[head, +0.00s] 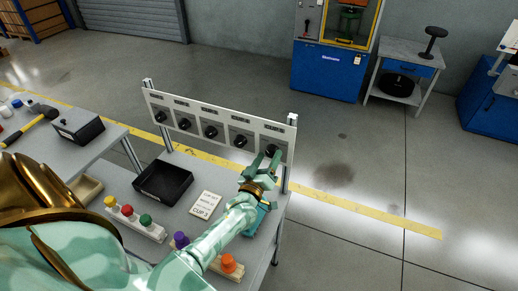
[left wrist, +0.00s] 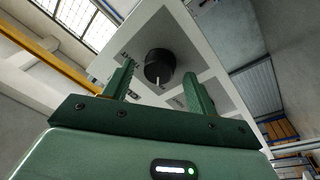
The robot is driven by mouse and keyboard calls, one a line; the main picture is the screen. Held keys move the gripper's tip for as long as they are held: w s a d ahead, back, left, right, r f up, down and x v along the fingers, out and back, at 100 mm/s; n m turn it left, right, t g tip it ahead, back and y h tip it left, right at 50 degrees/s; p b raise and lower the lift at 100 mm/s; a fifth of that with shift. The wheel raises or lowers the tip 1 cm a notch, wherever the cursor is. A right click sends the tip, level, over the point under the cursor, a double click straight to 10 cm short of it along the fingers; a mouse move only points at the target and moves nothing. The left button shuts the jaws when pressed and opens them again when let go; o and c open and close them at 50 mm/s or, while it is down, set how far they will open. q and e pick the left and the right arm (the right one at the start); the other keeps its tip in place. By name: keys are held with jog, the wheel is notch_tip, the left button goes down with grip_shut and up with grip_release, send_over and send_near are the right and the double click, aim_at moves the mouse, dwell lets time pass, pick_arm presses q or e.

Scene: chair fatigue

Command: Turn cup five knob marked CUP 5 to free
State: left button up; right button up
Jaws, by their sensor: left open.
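A pale upright panel (head: 222,117) carries a row of several black knobs; the small labels above them are too small to read. My left gripper (head: 270,163) is open in front of the knob at the right end (head: 272,150). In the left wrist view this round black knob (left wrist: 160,66) has a white pointer line on its face, pointing down in the picture. The open fingers (left wrist: 160,88) stand on either side below it, with nothing between them; I cannot tell whether they touch it. My right gripper is not in view.
Below the panel, the grey bench holds a black tray (head: 163,182), a printed card (head: 205,204) that seems to read CUP 5, and racks with coloured caps (head: 145,219). A black box (head: 78,126) and a hammer (head: 42,112) lie on the left bench.

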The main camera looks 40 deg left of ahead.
pick_arm(q)
jog(key=p+v, duration=0.1)
jog(key=v, duration=1.4)
jog(key=shift+s, duration=0.35)
